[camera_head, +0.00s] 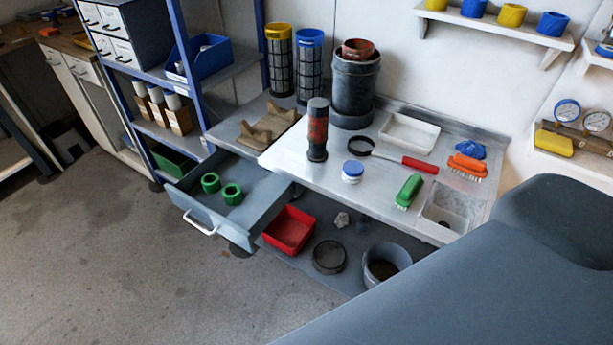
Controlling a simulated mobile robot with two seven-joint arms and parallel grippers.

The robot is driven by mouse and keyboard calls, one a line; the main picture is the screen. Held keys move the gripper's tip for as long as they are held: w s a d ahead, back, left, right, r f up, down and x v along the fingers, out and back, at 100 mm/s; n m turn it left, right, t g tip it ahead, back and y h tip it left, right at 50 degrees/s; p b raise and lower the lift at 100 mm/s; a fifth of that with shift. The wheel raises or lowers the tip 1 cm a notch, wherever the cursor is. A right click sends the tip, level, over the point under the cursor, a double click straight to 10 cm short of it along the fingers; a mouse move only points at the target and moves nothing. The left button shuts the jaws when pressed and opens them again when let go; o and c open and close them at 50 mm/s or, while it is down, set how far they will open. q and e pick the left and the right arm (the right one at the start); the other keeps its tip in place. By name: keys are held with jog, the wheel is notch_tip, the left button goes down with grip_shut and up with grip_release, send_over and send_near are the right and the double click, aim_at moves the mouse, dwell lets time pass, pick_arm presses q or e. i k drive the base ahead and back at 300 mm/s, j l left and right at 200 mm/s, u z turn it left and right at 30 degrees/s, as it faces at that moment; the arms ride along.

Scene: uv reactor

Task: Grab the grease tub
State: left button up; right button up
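A small white tub with a blue lid (352,171), which looks like the grease tub, stands upright on the metal worktop (290,157) near its front edge. A dark cylinder with a reddish band (317,130) stands behind it to the left. A red-handled tool with a black ring (405,162) lies just behind it, and a green brush (409,191) lies to its right. Neither of my grippers is in view, and nothing touches the tub.
An open drawer (247,213) with two green rings juts out at left below the worktop. A red bin (288,230) and a grey bucket (387,265) stand underneath. A large grey-blue shape covers the lower right. The floor at left is clear.

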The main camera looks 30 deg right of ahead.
aim_at(350, 180)
jog(key=i, duration=0.3)
jog(key=i+z, duration=0.2)
jog(key=z, duration=1.6)
